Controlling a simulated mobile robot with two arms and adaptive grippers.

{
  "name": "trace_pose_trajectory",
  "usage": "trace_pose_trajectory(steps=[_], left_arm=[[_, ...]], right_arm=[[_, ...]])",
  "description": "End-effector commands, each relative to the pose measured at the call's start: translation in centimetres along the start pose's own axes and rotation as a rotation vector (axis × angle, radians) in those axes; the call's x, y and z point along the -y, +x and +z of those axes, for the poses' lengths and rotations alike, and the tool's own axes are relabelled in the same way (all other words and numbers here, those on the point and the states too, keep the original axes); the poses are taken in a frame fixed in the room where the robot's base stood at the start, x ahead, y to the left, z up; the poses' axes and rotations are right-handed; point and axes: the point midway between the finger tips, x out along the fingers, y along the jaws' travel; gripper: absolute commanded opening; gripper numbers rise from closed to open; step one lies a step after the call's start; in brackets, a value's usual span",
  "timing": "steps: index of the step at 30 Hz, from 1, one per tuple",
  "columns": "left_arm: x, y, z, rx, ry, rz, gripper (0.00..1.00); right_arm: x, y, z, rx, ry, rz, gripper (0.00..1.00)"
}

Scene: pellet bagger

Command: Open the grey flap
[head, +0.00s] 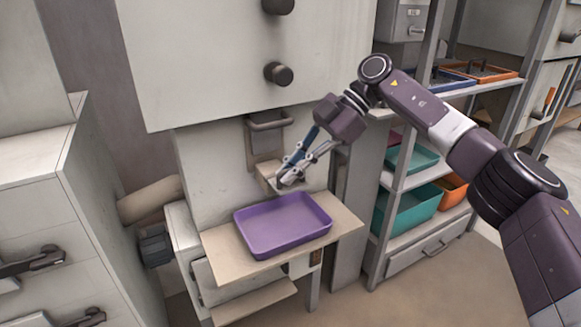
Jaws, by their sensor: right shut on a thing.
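The grey flap (264,143) is a small upright plate on the front of the pale machine, below a bar handle (268,122). A short beige spout (268,176) juts out at its lower edge. My right gripper (286,180) reaches in from the right, its fingers tilted down at the flap's lower edge, by the spout's mouth. It is shut on what looks like the flap's edge; the fingers hide the exact contact. My left gripper is not in view.
A purple tray (284,224) sits on a beige shelf (343,222) just below the spout. Dark knobs (278,73) stick out of the machine above. A rack with teal bins (408,211) stands at the right, and a drawer cabinet (40,215) at the left.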

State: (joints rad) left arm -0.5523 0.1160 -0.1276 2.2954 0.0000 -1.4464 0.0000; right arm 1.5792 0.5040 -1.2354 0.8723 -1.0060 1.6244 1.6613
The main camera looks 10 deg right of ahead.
Motion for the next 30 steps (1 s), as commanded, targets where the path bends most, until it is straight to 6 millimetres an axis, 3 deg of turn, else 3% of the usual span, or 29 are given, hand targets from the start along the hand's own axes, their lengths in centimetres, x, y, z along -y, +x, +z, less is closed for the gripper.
trace_pose_trajectory(steps=[12, 13, 17, 26, 30], left_arm=[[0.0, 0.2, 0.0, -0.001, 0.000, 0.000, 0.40], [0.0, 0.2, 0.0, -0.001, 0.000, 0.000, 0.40], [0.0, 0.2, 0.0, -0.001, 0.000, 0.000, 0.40], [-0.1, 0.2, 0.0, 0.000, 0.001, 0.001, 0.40], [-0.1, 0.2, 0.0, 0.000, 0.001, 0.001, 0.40]], right_arm=[[0.1, 0.1, 0.0, 0.001, 0.002, -0.003, 0.00], [0.1, 0.1, 0.0, 0.001, 0.002, -0.003, 0.11], [0.1, 0.1, 0.0, 0.001, 0.002, -0.003, 0.25], [0.0, -0.1, 0.0, 0.000, 0.001, -0.001, 0.25], [-0.1, -1.4, 0.0, 0.001, 0.002, 0.000, 0.25]])
